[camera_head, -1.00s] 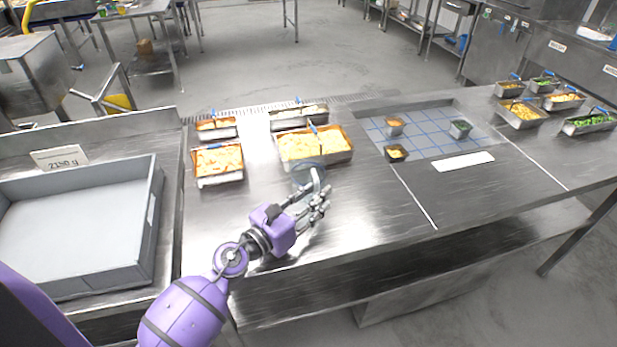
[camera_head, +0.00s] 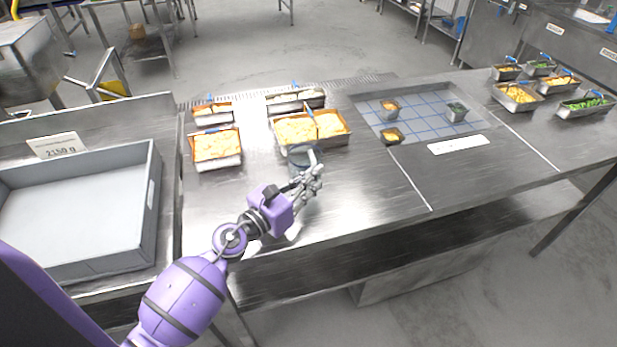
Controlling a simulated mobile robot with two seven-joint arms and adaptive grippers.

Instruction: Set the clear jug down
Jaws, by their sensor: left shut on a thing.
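The clear jug (camera_head: 301,156) is a small see-through vessel with a pale handle, in the head view just in front of the large rice pan (camera_head: 315,130). My left gripper (camera_head: 313,178) reaches in from the lower left and is shut on the jug at its handle side. The jug looks about upright. Whether its base touches the steel counter (camera_head: 370,200) or hangs just above it, I cannot tell. The fingers hide part of the handle. My right gripper is not in view.
Another food pan (camera_head: 217,148) stands left of the large one, with smaller pans behind. A blue-lined grid mat (camera_head: 425,115) with several small tubs lies to the right. A grey bin (camera_head: 90,265) stands at the left. The counter's front middle is bare.

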